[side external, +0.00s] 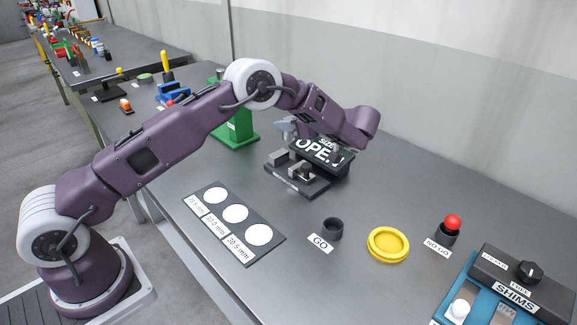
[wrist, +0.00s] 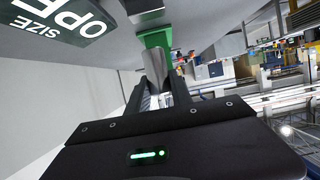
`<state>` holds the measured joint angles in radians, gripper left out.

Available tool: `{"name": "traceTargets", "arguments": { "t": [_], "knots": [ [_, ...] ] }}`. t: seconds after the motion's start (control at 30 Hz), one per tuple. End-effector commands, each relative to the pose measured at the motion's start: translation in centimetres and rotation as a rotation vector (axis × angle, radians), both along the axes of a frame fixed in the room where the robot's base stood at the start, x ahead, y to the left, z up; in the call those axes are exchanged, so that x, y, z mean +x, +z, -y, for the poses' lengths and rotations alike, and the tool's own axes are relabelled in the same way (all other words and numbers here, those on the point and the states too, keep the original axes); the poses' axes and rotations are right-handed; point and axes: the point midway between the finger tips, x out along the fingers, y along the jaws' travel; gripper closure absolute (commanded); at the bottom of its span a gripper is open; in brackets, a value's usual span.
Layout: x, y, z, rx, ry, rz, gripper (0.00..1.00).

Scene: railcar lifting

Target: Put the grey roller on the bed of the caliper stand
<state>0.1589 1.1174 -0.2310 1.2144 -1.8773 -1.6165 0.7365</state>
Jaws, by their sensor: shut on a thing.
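The caliper stand (side external: 290,184) is a dark base with a grey block and a small dark piece with bright metal on it. It stands in front of a dark sign reading SIZE OPEN (side external: 322,152). My gripper (side external: 284,128) is above the stand, reaching sideways to the left, partly hidden by my wrist. In the wrist view, my two dark fingers (wrist: 158,72) are shut on the grey roller (wrist: 152,101), seen as a pale grey shape between them. I cannot make out the roller clearly in the side view. The sign also shows at top left in the wrist view (wrist: 75,22).
A card with white discs (side external: 234,222) lies in front of the stand. A black GO cup (side external: 332,229), yellow dish (side external: 388,245), red-topped NO GO cup (side external: 449,230) and SHIMS box (side external: 520,285) are to the right. A green stand (side external: 236,130) is behind left.

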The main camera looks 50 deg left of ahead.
Motion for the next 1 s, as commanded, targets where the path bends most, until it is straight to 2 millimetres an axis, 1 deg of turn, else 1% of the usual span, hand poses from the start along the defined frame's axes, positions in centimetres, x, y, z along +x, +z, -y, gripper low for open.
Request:
{"name": "traceTargets", "arguments": {
  "t": [0.03, 0.1, 0.2, 0.33, 0.47, 0.5, 0.7, 0.83, 0.87, 0.93, 0.97, 1.0],
  "knots": [
    [-0.2, -1.4, 0.0, 0.002, 0.003, -0.006, 1.0],
    [-0.1, -3.1, 0.0, 0.002, 0.003, -0.005, 1.0],
    [-0.1, -4.8, 0.0, 0.002, 0.002, -0.002, 1.0],
    [-0.1, -6.4, 0.0, 0.001, 0.002, -0.001, 1.0],
    [-0.1, -8.9, 0.0, 0.0, 0.001, -0.002, 1.0],
    [-0.1, -9.2, 0.0, 0.0, 0.001, 0.001, 1.0],
    [0.0, -9.1, 0.0, 0.0, 0.001, 0.002, 1.0],
    [0.0, -9.5, 0.0, 0.001, 0.001, 0.0, 1.0],
    [0.0, -9.5, 0.0, -0.001, 0.001, 0.0, 0.68],
    [0.0, -9.5, 0.0, -0.001, 0.001, 0.0, 0.54],
    [0.0, -9.5, 0.0, -0.001, 0.001, 0.0, 0.52],
    [0.0, -9.5, 0.0, -0.001, 0.001, 0.0, 0.52]
  ]
}}
